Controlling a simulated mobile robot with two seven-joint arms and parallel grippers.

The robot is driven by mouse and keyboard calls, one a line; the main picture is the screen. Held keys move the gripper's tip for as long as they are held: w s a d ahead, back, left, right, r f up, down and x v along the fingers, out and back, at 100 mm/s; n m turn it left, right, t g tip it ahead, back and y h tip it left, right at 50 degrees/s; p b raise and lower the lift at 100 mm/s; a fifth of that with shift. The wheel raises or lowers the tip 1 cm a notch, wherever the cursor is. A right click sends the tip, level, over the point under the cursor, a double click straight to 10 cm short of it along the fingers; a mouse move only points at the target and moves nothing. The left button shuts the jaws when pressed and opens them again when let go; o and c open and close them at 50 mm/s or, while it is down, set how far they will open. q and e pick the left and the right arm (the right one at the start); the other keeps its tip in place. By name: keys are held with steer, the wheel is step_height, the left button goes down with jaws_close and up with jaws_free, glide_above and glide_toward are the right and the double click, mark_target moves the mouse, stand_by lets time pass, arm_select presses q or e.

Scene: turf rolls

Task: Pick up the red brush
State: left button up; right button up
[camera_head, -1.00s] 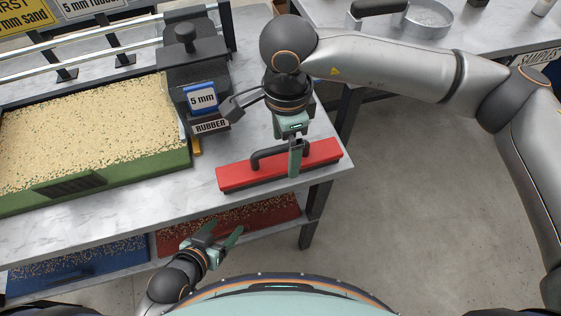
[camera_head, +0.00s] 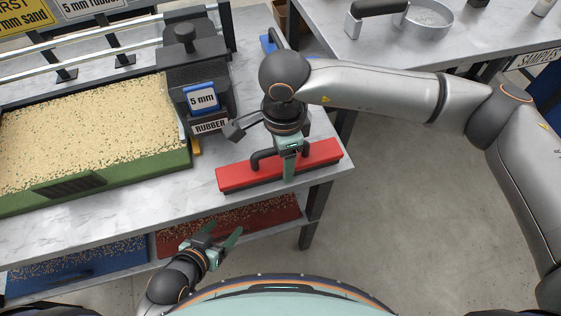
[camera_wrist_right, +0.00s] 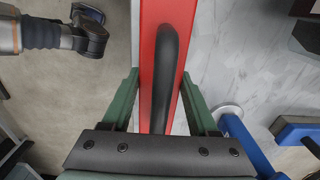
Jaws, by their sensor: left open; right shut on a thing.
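The red brush (camera_head: 235,176) has a long red block and a black bow handle. It lies on the marble table top near its front right corner. My right gripper (camera_head: 289,172) comes down over the right part of the brush and is shut on it. In the right wrist view the red brush (camera_wrist_right: 148,65) runs between the two green fingers, with the black handle along its middle; the fingertips are partly hidden. My left gripper (camera_head: 221,243) is open and empty, in front of the table near the lower shelf.
A green tray (camera_head: 150,170) of tan granules and a dark hopper labelled RUBBER (camera_head: 190,65) stand left of the brush. A blue tool (camera_head: 268,43) lies behind my right gripper. Red (camera_head: 175,243) and blue (camera_head: 75,262) bins sit below. Another table (camera_head: 480,35) stands at the back right.

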steer(key=c, duration=0.7)
steer(key=shift+r, duration=0.1)
steer(key=shift+c, duration=0.2)
